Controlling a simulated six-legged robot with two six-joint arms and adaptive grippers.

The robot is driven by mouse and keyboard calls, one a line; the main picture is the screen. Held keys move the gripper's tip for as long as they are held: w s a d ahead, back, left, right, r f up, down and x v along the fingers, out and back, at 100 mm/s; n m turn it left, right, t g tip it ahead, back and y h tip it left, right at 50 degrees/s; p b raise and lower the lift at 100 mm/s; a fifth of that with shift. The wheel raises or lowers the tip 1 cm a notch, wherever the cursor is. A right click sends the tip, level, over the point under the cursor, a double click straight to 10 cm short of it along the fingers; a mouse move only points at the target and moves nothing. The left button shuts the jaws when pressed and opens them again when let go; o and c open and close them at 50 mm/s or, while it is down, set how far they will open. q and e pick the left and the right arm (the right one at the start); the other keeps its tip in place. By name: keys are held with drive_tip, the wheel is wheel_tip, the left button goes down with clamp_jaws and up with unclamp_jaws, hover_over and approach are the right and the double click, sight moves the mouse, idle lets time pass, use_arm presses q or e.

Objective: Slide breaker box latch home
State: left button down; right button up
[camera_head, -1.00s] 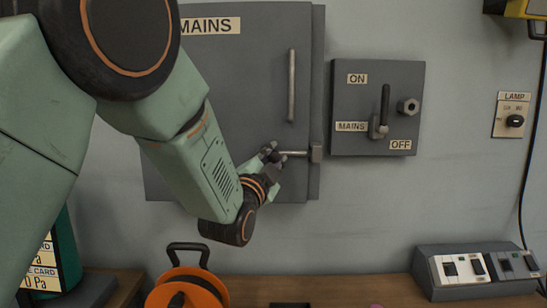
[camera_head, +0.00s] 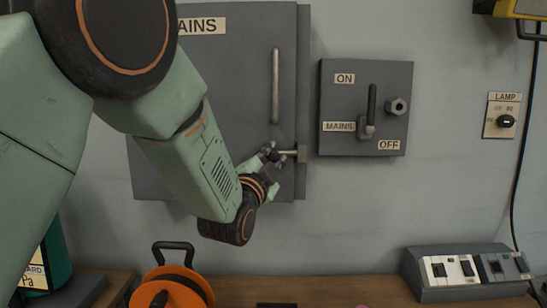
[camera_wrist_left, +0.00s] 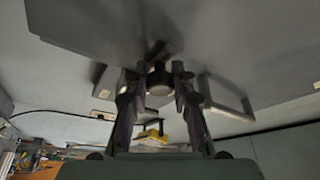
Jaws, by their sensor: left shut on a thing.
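The grey breaker box (camera_head: 225,95) labelled MAINS hangs on the wall, its door shut. Its latch bolt (camera_head: 288,152) is a short horizontal metal rod low on the door, at the right edge. The rod's right end meets the keeper block (camera_head: 302,154); how deep it sits there I cannot tell. My left gripper (camera_head: 271,155) is shut on the latch at the rod's left end. In the left wrist view the fingers (camera_wrist_left: 160,88) close around a dark round knob (camera_wrist_left: 159,78), somewhat blurred. My right gripper is not in view.
A vertical door handle (camera_head: 275,86) is above the latch. A switch box (camera_head: 340,85) with a lever is to the right, beyond a narrow gap. An orange cable reel (camera_head: 172,287) and a sloped switch panel (camera_head: 470,270) stand on the bench (camera_head: 330,288) below.

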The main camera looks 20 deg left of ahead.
use_arm(q)
drive_tip(key=shift+d+r, duration=0.15)
drive_tip(key=shift+r, duration=0.05)
drive_tip(key=c, duration=1.5)
unclamp_jaws()
drive_tip(key=o, duration=0.4)
drive_tip(key=shift+w+d+f, duration=0.1)
drive_tip(key=shift+w+d, duration=0.05)
drive_tip(key=shift+a, duration=0.3)
drive_tip(key=shift+s+d+f, duration=0.1)
drive_tip(key=shift+s+f, duration=0.1)
drive_tip(key=shift+s, duration=0.45)
drive_tip(key=v, duration=1.1)
